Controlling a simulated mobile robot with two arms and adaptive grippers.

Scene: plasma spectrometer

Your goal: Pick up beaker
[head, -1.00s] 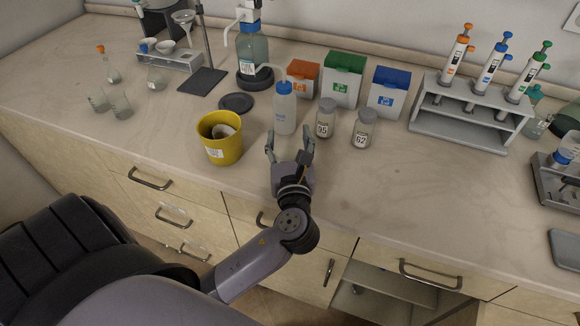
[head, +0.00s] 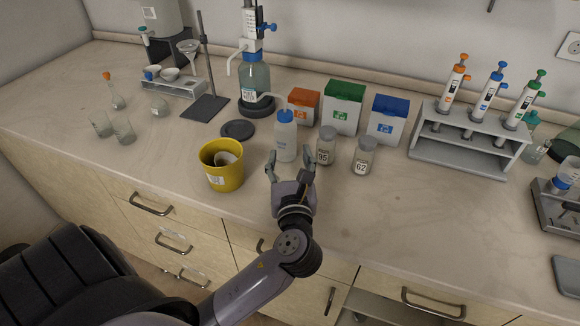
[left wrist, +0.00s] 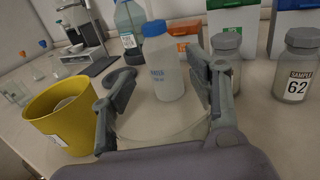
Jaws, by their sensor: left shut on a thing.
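My left gripper (head: 291,165) is in front of the white wash bottle with the blue cap (head: 286,136), over the front part of the counter. In the left wrist view its fingers (left wrist: 160,108) are apart, on either side of a clear, faint glass rim (left wrist: 160,128), which looks like a beaker held between them. In the head view this glass can hardly be made out. Two other clear glass beakers stand at the left of the counter, one (head: 101,124) beside the other (head: 124,131). My right gripper is not in view.
A yellow bin (head: 222,166) stands just left of the gripper. Sample jars (head: 326,147) (head: 363,157) stand to its right. Coloured boxes (head: 343,106) and a pipette rack (head: 468,140) are behind and right. The counter front right (head: 420,230) is clear.

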